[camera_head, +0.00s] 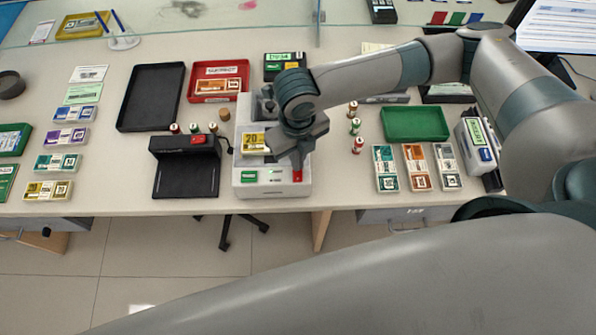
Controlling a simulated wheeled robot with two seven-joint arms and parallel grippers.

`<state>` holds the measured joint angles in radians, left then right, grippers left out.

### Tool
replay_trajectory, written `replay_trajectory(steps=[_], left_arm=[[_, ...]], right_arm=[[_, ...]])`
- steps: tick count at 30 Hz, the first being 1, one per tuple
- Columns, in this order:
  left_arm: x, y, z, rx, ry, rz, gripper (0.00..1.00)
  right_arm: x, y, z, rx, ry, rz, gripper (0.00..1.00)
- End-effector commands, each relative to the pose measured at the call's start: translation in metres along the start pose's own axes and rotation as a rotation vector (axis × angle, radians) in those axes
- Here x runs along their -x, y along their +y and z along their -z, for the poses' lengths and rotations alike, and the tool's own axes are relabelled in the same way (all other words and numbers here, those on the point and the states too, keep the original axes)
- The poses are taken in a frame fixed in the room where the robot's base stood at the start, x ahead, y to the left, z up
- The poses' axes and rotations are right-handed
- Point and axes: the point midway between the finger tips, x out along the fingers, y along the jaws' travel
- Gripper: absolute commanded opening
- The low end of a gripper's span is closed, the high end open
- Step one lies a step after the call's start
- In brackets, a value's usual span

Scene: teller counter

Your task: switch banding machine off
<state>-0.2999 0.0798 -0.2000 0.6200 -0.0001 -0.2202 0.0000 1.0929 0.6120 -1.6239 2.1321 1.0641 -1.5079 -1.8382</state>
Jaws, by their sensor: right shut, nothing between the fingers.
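The banding machine, a light grey machine (270,189), stands near the front edge of the counter in the middle. My left gripper is not in view.
Small coin rolls (358,145) and a green tray (415,123) are to the right. Note bundles (420,168) lie near the right front edge. A clear screen (180,33) crosses the back.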

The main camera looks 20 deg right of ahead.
Motion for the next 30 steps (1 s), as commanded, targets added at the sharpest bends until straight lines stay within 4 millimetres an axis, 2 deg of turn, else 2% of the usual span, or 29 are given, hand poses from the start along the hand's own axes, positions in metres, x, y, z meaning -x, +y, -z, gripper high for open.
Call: replay_trajectory(steps=[30], left_arm=[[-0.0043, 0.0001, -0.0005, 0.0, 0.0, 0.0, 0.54]], right_arm=[[-0.009, 0.0002, 0.0001, 0.0, 0.0, 0.0, 0.0]])
